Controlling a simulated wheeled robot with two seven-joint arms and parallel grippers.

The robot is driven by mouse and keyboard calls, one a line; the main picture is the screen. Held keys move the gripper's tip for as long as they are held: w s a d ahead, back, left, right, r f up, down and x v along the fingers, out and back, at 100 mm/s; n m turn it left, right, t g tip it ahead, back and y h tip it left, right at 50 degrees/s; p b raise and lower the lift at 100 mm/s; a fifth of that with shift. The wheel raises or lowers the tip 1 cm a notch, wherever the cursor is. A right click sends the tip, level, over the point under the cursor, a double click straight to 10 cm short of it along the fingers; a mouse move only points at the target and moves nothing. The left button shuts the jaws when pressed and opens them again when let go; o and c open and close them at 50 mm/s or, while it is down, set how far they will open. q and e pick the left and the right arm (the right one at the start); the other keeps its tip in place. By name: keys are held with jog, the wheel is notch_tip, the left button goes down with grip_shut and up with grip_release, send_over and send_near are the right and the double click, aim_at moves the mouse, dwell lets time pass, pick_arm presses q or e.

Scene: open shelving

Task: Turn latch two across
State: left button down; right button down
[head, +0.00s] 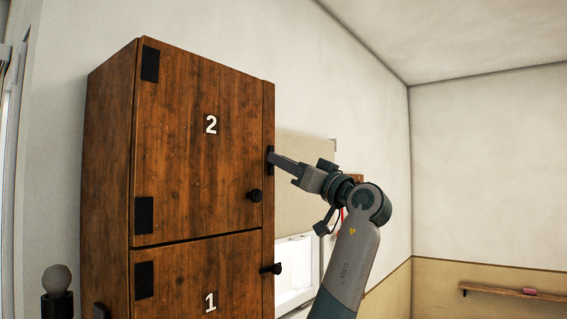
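The wooden door marked 2 (190,130) is closed on the upper part of the cabinet. A dark latch (270,150) stands about upright on the frame strip at its right edge. A round dark knob (255,196) sits on door 2, lower left of the fingertips. My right gripper is out of view.
Black hinges (150,64) line the left side. A white wall and window (293,270) lie behind my arm. Open space is to the right.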

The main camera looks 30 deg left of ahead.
pick_arm(q)
jog(key=m+t+h+b, duration=0.1)
jog(key=m+h+b, duration=0.1)
jog(key=m, duration=0.5)
jog(key=m+t+h+b, duration=0.1)
jog(key=m+h+b, duration=0.1)
jog(key=m, duration=0.4)
jog(key=m+t+h+b, duration=0.1)
jog(key=m+h+b, duration=0.2)
jog(key=m, duration=0.4)
jog(key=shift+s+r+m, duration=0.2)
jog(key=shift+r+m, duration=0.1)
jog(key=shift+r, duration=0.1)
dwell(0.3)
jog(key=c, duration=1.6)
grip_release()
jog(key=shift+w, duration=0.1)
jog(key=shift+d, duration=0.15)
